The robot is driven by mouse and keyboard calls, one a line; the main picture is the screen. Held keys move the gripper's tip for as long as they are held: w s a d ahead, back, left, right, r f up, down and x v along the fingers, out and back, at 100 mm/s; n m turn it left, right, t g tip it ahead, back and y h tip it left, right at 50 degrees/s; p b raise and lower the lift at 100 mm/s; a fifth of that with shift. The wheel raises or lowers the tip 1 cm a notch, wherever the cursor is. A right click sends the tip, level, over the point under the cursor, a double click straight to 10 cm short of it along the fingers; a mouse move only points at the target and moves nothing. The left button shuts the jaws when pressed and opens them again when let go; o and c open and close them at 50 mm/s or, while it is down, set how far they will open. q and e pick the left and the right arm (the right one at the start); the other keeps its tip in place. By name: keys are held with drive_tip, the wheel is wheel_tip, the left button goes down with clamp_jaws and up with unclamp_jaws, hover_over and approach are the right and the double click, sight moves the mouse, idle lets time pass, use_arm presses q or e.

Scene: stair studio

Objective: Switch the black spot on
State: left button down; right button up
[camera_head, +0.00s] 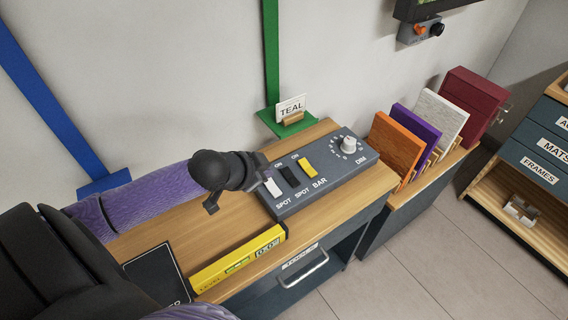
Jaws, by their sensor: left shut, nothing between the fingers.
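A grey control box (330,180) sits on the wooden worktop. It carries a white switch (273,188), a black switch (289,176) and a yellow switch (307,169) in a row, with a white dial (348,145) at the right marked DIM. "SPOT", "SPOT" and "BAR" are printed below the switches and "ON" above. The black switch stands between the other two; its setting is too small to tell. My left gripper (266,177) is shut and empty, at the box's left end beside the white switch, left of the black one. I cannot tell whether it touches the box. My right gripper is out of view.
A yellow level (238,258) lies along the worktop's front edge, by a black panel (158,274). A TEAL card (291,107) stands behind the box. Coloured boards (396,147) stand in a rack to the right. Bare worktop (160,230) shows left of the box.

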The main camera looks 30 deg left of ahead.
use_arm(q)
drive_tip(key=shift+w+a+r+t, duration=0.15)
drive_tip(key=shift+w+a+r, duration=0.2)
drive_tip(key=shift+r, duration=0.15)
drive_tip(key=shift+w+a+r+t, duration=0.15)
drive_tip(key=shift+w+a+r, duration=0.2)
drive_tip(key=shift+r, duration=0.15)
drive_tip(key=b, duration=0.6)
hover_over(288, 166)
drive_tip(key=s, duration=0.3)
drive_tip(key=f, duration=0.7)
drive_tip(key=shift+w+d+f, duration=0.1)
drive_tip(key=shift+d+f, duration=0.3)
drive_tip(key=shift+a+f+b, duration=0.2)
drive_tip(key=shift+f, duration=0.35)
drive_tip(key=shift+a+f+b, duration=0.15)
drive_tip(key=shift+a+f, duration=0.05)
drive_tip(key=shift+f, duration=0.35)
drive_tip(key=shift+w+a+f, duration=0.1)
drive_tip(key=shift+a+f, duration=0.05)
drive_tip(key=shift+f, duration=0.2)
